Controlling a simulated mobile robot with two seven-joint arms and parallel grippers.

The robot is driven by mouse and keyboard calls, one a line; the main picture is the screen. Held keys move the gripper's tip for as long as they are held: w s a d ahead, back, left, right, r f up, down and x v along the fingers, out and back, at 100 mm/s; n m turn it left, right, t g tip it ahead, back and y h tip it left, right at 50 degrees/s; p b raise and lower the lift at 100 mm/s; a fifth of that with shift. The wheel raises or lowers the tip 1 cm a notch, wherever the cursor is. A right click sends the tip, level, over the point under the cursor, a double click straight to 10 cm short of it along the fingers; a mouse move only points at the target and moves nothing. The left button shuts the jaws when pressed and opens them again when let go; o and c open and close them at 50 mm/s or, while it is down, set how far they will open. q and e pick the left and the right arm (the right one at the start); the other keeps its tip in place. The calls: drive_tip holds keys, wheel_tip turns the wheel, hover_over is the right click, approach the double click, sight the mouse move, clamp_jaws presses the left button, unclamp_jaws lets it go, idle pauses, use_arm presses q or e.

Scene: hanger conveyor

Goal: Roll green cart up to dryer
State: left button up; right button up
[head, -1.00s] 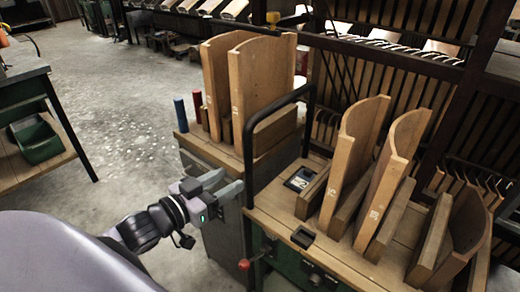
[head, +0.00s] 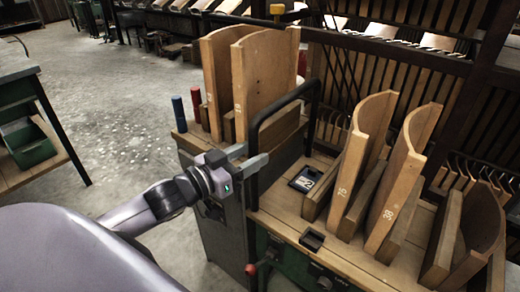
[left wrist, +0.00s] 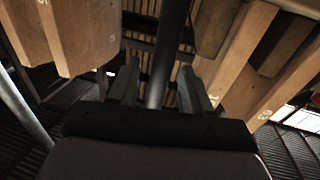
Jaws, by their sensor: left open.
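The green cart (head: 272,246) stands at the lower right of the head view, with a wooden top and an upright black bar handle (head: 252,180) on its left end. Curved wooden boards (head: 350,155) stand in slots on it. My left gripper (head: 251,157) is open at the handle's upright. In the left wrist view a dark upright bar (left wrist: 166,55) shows between its two fingers (left wrist: 158,90); I cannot tell whether they touch it. A dark slatted frame (head: 465,75), possibly the dryer, stands behind the cart. My right gripper is not in view.
A grey cabinet (head: 228,228) with tall curved boards (head: 265,75) and red and blue cylinders stands close beside the cart's left side. A workbench (head: 18,92) with a green bin (head: 28,143) is at far left. The concrete floor between is open.

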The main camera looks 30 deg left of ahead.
use_arm(q)
drive_tip(key=shift+x, duration=1.6)
clamp_jaws()
